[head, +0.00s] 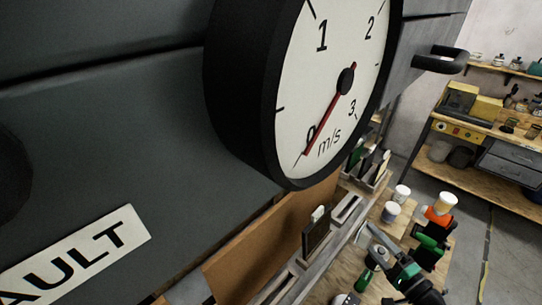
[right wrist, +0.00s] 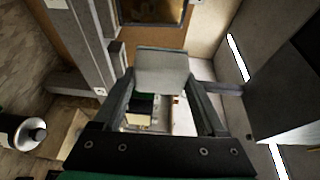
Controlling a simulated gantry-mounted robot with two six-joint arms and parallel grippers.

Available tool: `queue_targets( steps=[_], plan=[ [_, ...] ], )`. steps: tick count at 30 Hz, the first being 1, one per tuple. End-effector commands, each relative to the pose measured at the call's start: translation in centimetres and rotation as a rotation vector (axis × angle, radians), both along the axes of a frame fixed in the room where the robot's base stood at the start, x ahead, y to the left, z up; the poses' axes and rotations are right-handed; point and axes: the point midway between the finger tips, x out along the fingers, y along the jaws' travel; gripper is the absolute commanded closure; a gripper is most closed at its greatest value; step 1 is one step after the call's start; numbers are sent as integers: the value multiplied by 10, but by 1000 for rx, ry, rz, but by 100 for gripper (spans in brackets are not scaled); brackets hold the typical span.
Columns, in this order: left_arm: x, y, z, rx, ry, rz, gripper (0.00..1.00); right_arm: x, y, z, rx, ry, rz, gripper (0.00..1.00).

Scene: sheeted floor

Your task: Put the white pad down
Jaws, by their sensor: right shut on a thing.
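The white pad (right wrist: 162,72) is a pale, flat, roughly square piece in the middle of the right wrist view. My right gripper (right wrist: 161,75) is shut on it, with a finger at each side edge. Below the pad in that view, between the fingers, small dark and pale things show, too small to name. In the head view my right gripper (head: 372,245) is low at the right, over the wooden bench, its jaws toward the upper left. I cannot clearly make out the pad there. My left gripper is not in view.
A large m/s gauge (head: 335,90) and a dark panel (head: 130,130) fill much of the head view. Upright boards stand near a dark-framed piece (head: 316,236). White jars (head: 391,211) stand behind the gripper. A dark bottle (right wrist: 20,131) is left in the wrist view.

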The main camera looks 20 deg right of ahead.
Motion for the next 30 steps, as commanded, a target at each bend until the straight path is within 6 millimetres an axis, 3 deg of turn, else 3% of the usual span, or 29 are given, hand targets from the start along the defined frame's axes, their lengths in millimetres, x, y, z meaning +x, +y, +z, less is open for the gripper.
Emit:
queue_targets(
  steps=[4, 7, 11, 15, 21, 27, 30],
  plan=[
    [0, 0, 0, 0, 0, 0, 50, 0, 2, 0, 0, 0, 3, 70],
    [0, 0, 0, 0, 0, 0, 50, 1, 15, -3, 2, 1, 22, 70],
    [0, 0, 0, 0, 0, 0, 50, 3, 57, -10, 3, 2, 84, 70],
    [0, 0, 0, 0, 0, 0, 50, -3, 115, -17, 2, 2, 172, 70],
    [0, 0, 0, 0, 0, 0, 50, -17, 174, -22, 2, 1, 267, 70],
    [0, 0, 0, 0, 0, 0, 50, -33, 215, -25, 0, 2, 336, 70],
    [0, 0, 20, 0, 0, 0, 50, -35, 212, -5, 1, 1, 331, 70]
  ],
)
